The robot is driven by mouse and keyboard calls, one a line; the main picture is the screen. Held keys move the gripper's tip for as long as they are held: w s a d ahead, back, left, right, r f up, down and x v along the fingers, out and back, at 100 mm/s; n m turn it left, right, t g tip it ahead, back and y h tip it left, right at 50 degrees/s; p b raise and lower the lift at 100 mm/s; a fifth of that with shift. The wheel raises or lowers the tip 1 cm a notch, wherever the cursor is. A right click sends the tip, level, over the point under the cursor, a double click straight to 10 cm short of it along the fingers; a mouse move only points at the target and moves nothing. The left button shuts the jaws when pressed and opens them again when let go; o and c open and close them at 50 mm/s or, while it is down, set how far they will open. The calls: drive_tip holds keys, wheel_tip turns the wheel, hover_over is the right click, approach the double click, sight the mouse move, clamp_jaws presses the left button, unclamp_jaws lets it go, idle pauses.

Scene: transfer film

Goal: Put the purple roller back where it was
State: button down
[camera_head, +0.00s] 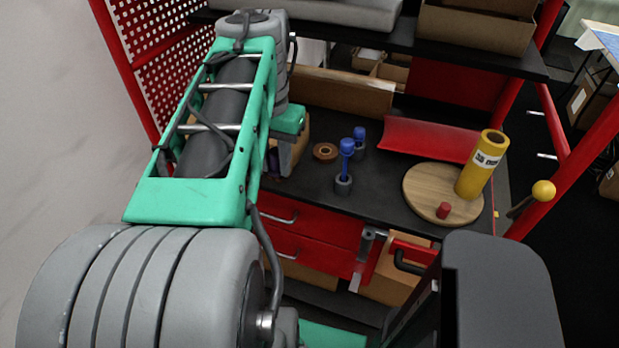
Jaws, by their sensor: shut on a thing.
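The purple roller (272,162) shows only as a small dark purple patch beside the lower end of my arm, at the left of the black worktop. My gripper (281,167) is mostly hidden behind my arm's green and grey links; it is shut on the purple roller. I cannot tell whether the roller touches the worktop. Two blue rollers stand upright in grey holders, one nearer (347,148) and one farther back (359,134). They are to the right of my gripper and apart from it.
A brown ring (325,151) lies between my gripper and the blue rollers. A round wooden board (425,181) at the right bears a yellow cylinder (481,166) and a small red cylinder (443,210). A red tray (420,139) lies behind. A shelf (410,42) overhangs the back.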

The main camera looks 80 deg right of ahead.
drive_tip(key=s+d+f, duration=0.1)
drive_tip(key=d+f, duration=0.1)
drive_tip(key=d, duration=0.1)
drive_tip(key=s+d+f+p, duration=0.1)
drive_tip(key=s+d+f, duration=0.1)
drive_tip(key=d+f, duration=0.1)
drive_tip(key=s+d+f, duration=0.1)
drive_tip(key=d+f, duration=0.1)
drive_tip(key=d, duration=0.1)
drive_tip(key=shift+s+f, duration=0.15)
drive_tip(key=shift+f, duration=0.25)
drive_tip(key=f, duration=0.2)
drive_tip(key=shift+s+d+f, duration=0.1)
drive_tip(key=shift+d+f, duration=0.2)
drive_tip(key=shift+f, duration=0.5)
drive_tip(key=shift+f, duration=0.2)
drive_tip(key=c, duration=1.1)
unclamp_jaws()
